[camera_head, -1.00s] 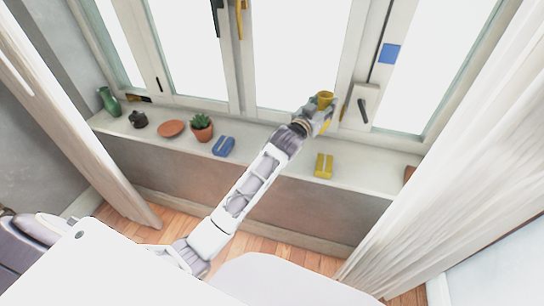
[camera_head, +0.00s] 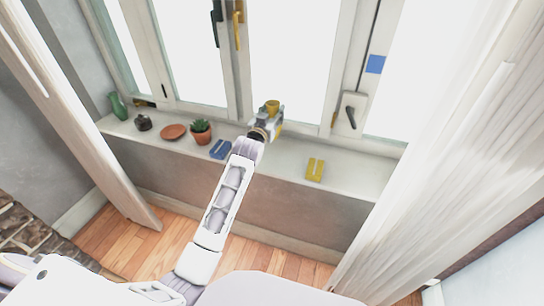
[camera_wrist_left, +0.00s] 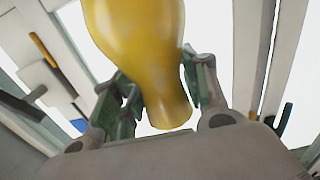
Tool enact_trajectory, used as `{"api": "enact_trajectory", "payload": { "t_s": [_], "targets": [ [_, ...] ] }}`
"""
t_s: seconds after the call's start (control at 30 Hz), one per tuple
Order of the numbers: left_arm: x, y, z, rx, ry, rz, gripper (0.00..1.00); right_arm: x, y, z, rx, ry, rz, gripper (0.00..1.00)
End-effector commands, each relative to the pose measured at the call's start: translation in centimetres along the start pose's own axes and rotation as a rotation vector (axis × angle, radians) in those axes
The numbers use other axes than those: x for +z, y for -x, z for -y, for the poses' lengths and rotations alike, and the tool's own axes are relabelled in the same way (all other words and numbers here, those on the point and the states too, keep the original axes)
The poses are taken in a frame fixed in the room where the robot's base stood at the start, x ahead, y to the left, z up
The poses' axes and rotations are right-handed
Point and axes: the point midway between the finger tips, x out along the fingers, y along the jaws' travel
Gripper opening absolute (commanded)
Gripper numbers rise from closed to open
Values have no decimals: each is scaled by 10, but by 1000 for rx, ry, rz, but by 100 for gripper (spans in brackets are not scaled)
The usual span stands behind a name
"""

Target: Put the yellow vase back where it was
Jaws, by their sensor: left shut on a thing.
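The yellow vase (camera_head: 272,105) is above the windowsill, between the blue block and the yellow block and in front of the window. My left gripper (camera_head: 269,117) is shut on it. In the left wrist view the vase (camera_wrist_left: 140,40) fills the top middle, and its narrow end sits between the two green-padded fingers of the left gripper (camera_wrist_left: 158,95). In the head view the gripper hides the vase's lower part, so I cannot tell its exact height above the sill. My right gripper is not in view.
On the windowsill (camera_head: 285,160) are a notched blue block (camera_head: 220,149), a notched yellow block (camera_head: 315,169), a potted succulent (camera_head: 200,131), a terracotta dish (camera_head: 173,132), a small dark pot (camera_head: 143,122) and a green vase (camera_head: 118,106). Curtains hang at both sides. Bare sill lies between the blocks.

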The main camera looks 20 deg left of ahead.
Motion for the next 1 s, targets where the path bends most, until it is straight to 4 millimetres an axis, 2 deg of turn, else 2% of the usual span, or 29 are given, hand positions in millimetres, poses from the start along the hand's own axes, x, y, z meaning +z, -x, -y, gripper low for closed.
{"api": "enact_trajectory", "payload": {
  "t_s": [0.17,0.5,0.6,1.0],
  "targets": [
    [7,0,0,0,0,-1,11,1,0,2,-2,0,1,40],
    [50,0,0,1,0,-1,11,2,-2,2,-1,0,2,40],
    [58,0,0,1,0,-2,11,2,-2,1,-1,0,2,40],
    [61,0,0,1,0,-3,11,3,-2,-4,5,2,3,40]
  ]
}}
